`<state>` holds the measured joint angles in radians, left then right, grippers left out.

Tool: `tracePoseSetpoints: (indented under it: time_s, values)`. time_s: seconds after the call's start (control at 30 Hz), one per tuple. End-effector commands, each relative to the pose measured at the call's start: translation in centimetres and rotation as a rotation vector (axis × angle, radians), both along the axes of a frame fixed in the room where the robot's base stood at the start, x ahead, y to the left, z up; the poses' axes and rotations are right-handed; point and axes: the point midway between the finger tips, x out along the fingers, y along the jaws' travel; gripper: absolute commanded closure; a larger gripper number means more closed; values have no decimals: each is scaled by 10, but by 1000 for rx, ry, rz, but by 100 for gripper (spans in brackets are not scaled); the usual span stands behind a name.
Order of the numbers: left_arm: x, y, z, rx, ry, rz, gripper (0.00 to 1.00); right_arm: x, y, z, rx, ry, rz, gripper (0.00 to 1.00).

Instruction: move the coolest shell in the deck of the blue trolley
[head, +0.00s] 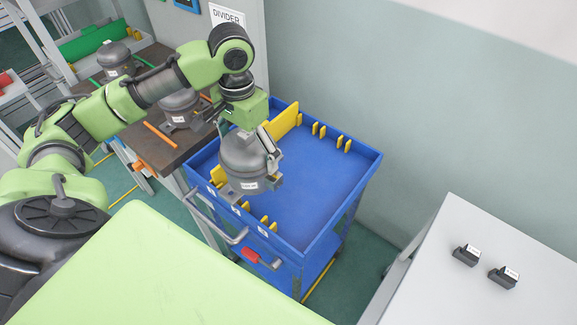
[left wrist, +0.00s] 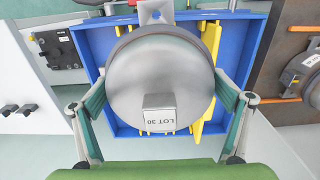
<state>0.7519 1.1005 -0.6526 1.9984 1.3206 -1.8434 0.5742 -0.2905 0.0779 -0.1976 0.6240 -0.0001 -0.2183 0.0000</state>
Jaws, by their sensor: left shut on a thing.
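My left gripper (head: 250,140) is shut on a grey domed shell (head: 243,158), which is upright with a white label on its side. In the left wrist view the shell (left wrist: 160,75) fills the middle between the fingers, and its label reads LOT 30. The shell is over the left part of the blue trolley's deck (head: 325,185); I cannot tell whether its base touches the deck. Two similar shells stand on the dark workbench, one farther back (head: 115,55) and one nearer (head: 178,102). My right gripper is not in view.
A yellow divider plate (head: 284,121) and several small yellow posts stand along the deck edges. The deck's right part is empty. The trolley's grey handle (head: 215,220) is at its near left. A white table (head: 440,275) at right bears two small black boxes (head: 467,255).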

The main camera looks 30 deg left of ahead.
Motion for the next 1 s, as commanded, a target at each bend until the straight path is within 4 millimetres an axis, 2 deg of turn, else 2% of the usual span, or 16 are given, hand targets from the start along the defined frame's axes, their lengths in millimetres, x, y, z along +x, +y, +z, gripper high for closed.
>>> tracePoseSetpoints:
  time_s: [0.03,0.13,0.37,0.5,0.7,1.0]
  values:
    - [2,6,0,2,0,-4,46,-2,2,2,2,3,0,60]
    - [12,4,-3,1,-2,-14,46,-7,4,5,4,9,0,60]
    - [54,-28,-24,-1,-3,-15,46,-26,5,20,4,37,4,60]
    - [80,-46,-40,2,-1,-15,46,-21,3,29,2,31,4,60]
    - [102,-60,-77,4,-1,-14,46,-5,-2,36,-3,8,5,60]
    - [116,-70,-99,4,-3,-14,46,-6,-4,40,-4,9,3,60]
